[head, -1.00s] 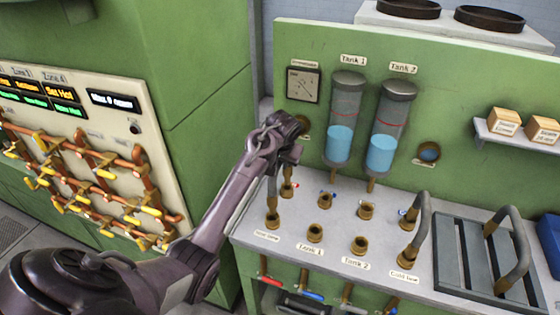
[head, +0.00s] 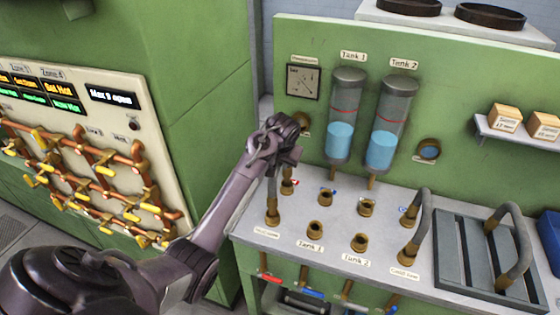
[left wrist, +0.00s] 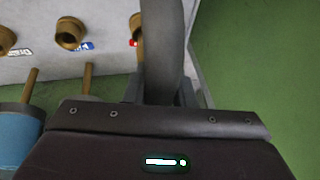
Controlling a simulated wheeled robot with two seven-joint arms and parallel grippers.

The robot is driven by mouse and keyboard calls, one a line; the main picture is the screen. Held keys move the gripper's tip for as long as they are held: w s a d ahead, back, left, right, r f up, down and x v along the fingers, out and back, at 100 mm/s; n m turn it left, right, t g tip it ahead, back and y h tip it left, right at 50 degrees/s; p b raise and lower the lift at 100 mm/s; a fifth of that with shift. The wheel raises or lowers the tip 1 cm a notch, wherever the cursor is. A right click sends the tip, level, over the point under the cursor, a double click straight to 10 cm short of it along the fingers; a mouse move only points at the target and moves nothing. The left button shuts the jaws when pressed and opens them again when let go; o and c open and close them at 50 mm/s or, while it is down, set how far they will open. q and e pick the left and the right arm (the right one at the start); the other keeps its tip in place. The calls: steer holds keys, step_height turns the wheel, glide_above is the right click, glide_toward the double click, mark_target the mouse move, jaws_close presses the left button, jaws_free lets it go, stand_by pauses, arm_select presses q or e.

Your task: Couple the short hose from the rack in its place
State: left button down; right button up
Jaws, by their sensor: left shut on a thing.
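My left gripper (head: 284,146) is above the left end of the bench, shut on a grey hose (head: 271,188). The hose also shows in the left wrist view (left wrist: 163,50), upright between the fingers. Its front brass end (head: 272,216) is at the front left port. A brass fitting (head: 287,187) stands just behind; my gripper partly hides the hose there, and I cannot tell whether both ends are seated. The slatted rack (head: 447,262) on the right bears another arched grey hose (head: 527,237). My right gripper is not in view.
Several open brass ports (head: 316,229) stand in the middle of the bench. Another grey hose (head: 424,208) arches over the ports left of the rack. Tank 1 (head: 345,115) and Tank 2 (head: 390,122) hang behind. A piped valve panel (head: 75,150) is at left.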

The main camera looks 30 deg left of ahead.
mark_target(281, 164)
arm_select(q)
steer(key=shift+f+b, duration=0.45)
steer(key=shift+f, duration=0.85)
steer(key=c, duration=1.1)
jaws_free()
steer(key=shift+r, duration=0.1)
steer(key=p+v, duration=0.1)
steer(key=v, duration=0.6)
steer(key=shift+s+d+r+p, duration=0.15)
steer(key=shift+r+p, duration=0.15)
steer(key=shift+r, duration=0.05)
